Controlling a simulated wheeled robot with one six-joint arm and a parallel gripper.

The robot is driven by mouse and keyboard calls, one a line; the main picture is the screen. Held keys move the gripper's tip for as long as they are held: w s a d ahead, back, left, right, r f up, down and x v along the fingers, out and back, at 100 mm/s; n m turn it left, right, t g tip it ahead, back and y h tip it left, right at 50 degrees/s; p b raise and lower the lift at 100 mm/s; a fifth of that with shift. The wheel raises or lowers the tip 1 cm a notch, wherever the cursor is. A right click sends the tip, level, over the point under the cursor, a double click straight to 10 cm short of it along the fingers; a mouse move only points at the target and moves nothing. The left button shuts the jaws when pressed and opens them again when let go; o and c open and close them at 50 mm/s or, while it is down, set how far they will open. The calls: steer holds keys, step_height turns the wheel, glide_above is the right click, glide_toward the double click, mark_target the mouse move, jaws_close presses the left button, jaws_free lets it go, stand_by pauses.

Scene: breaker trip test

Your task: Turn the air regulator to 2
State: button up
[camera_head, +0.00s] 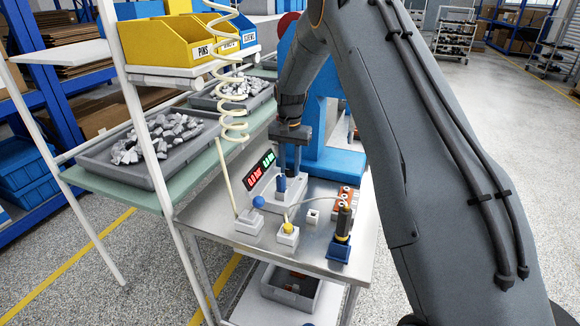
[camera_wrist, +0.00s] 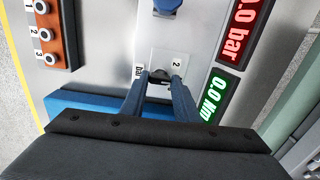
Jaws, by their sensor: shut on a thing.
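The air regulator's small dark knob (camera_wrist: 159,76) sits on a pale plate in the wrist view, with a "bar" label to its left and a "2" label to its right. My gripper (camera_wrist: 162,82) has its two fingers on either side of this knob and is shut on it. Its setting cannot be read, as the fingers cover much of it. In the head view my gripper (camera_head: 290,158) points down behind a blue cylinder (camera_head: 282,184) on a pale block. The red display (camera_wrist: 240,30) reads 0.0 bar.
A green display (camera_wrist: 216,97) reads 0.0 Nm. An orange block (camera_head: 345,198) with numbered buttons is at right. A blue-ball lever (camera_head: 258,202), a yellow button (camera_head: 288,228) and an upright dark-handled tool (camera_head: 343,222) stand on the metal bench (camera_head: 210,212).

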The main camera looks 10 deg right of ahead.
mark_target(290, 170)
steer(key=n+b, duration=0.2)
steer(key=n, duration=0.2)
steer(key=shift+n, duration=0.4)
steer(key=shift+n+b, duration=0.55)
steer(key=shift+n, duration=1.35)
steer(key=o, duration=1)
steer(key=shift+o, duration=0.2)
step_height(290, 170, up, 8)
steer(key=shift+f+b, duration=0.1)
steer(key=shift+b, duration=1.15)
